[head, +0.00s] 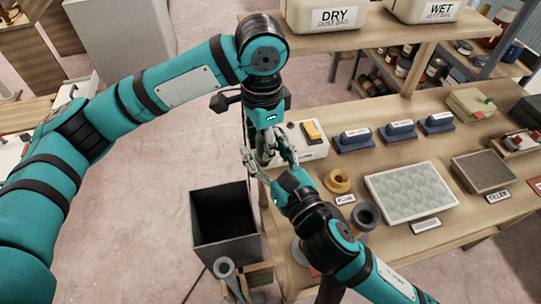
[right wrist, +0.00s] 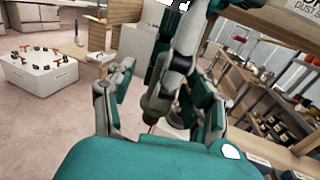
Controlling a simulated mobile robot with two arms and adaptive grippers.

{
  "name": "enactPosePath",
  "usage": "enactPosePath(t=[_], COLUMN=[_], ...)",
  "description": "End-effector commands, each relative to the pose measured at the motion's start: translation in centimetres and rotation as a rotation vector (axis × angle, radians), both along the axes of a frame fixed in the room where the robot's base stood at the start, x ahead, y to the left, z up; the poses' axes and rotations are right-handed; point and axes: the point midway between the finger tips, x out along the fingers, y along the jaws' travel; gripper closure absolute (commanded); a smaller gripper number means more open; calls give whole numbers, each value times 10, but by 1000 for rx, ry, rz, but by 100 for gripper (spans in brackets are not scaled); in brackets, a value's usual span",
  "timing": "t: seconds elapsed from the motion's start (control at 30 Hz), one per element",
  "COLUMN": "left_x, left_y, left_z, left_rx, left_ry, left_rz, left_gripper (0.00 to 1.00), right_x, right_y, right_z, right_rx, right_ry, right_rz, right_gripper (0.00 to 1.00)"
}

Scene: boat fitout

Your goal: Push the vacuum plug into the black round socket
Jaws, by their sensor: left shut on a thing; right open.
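My left gripper (head: 268,150) points down beside the left end of the bench, left of the beige box with a yellow switch (head: 313,132). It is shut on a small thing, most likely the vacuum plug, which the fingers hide. The left gripper also shows in the right wrist view (right wrist: 166,100), between my right fingers. My right gripper (head: 266,166) is open, reaching in from the lower right, its fingers spread around the left gripper's fingers. The right fingers also show in the right wrist view (right wrist: 160,105). I cannot make out the black round socket.
A black open bin (head: 222,260) stands below the grippers. A grey hose end (head: 226,270) is in front of it. A shelf rises behind.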

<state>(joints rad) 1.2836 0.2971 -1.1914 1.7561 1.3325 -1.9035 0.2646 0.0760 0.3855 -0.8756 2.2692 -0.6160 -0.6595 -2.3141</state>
Motion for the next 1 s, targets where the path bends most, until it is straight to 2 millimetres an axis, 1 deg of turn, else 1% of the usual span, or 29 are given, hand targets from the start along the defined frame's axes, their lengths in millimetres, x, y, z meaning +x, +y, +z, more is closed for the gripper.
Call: enactPosePath(t=[0.2, 0.23, 0.6, 0.63, 0.67, 0.7, 0.9, 1.0], left_x=[0, 0, 0, 0, 0, 1, 0, 0], left_y=[0, 0, -1, -1, -1, -1, -1, -1], left_z=[0, 0, 0, 0, 0, 1, 0, 0], left_rx=[0, 0, -3, -3, -3, -4, -4, -3], left_ry=[0, 0, -1, -3, -3, -3, -2, -1], left_rz=[0, 0, 0, 0, 0, 0, -1, 0], left_gripper=[100, 100, 100, 100, 100, 71, 46, 46], right_x=[0, 0, -1, -1, -1, -2, -1, -1], right_y=[0, 0, 1, 2, 2, 2, 1, 1], right_z=[0, 0, 0, 0, 0, 1, 1, 0], right_rx=[0, 0, 1, 2, 2, 4, 3, 2], right_ry=[0, 0, 0, 0, 0, 0, -1, -1], right_rz=[0, 0, 4, 5, 6, 7, 5, 3], right_gripper=[46, 49, 97, 100, 100, 100, 100, 100])
